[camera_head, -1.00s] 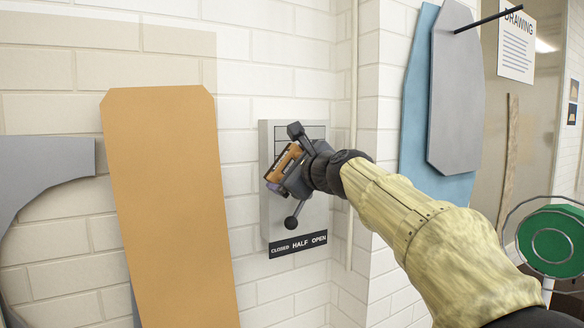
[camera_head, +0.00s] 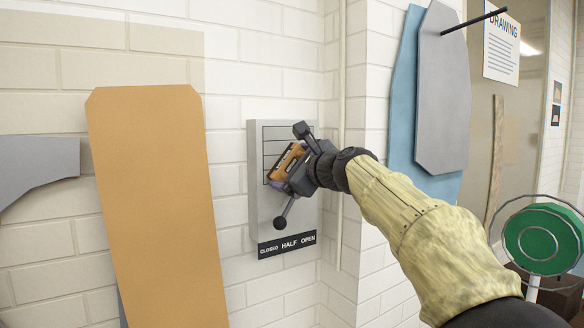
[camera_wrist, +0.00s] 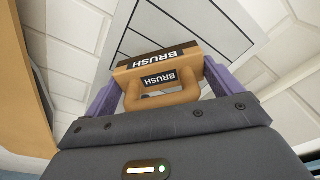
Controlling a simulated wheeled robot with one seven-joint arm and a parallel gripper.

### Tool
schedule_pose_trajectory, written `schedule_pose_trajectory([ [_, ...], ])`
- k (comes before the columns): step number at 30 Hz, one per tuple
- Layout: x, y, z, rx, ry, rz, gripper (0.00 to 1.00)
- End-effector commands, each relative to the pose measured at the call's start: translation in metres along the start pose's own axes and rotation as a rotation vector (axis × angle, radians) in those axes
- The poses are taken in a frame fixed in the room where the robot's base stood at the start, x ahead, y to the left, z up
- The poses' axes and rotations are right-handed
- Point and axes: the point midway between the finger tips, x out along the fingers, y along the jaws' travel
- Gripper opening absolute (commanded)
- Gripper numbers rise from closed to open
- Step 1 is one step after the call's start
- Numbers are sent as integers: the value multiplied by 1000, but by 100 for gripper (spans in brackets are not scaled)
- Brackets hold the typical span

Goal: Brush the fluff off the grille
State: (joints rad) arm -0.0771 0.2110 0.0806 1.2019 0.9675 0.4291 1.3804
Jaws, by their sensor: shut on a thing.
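The grille (camera_head: 272,133) is a light grey panel with dark slat lines, set in a grey box on the white brick wall. It also shows behind the brush in the wrist view (camera_wrist: 205,32). My gripper (camera_head: 295,170) is in front of the grille and shut on the handle of an orange-brown brush (camera_head: 284,163). The wrist view shows the brush (camera_wrist: 160,68) labelled BRUSH, between purple fingers. No fluff can be made out. A dark ball-ended lever (camera_head: 281,222) hangs over the box's lower part.
A sign (camera_head: 287,245) below the grille reads CLOSED, HALF, OPEN. A tall orange-tan board (camera_head: 155,200) leans at left. Grey and blue panels (camera_head: 440,90) hang at right. A green disc in a wire ring (camera_head: 543,240) stands at far right.

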Motion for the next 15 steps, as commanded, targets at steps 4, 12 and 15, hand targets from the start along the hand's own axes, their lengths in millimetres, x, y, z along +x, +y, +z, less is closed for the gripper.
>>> schedule_pose_trajectory([
  [4,1,-4,-4,0,1,-1,73],
  [12,4,-18,-18,1,2,-1,73],
  [15,5,-23,-22,0,1,-1,73],
])
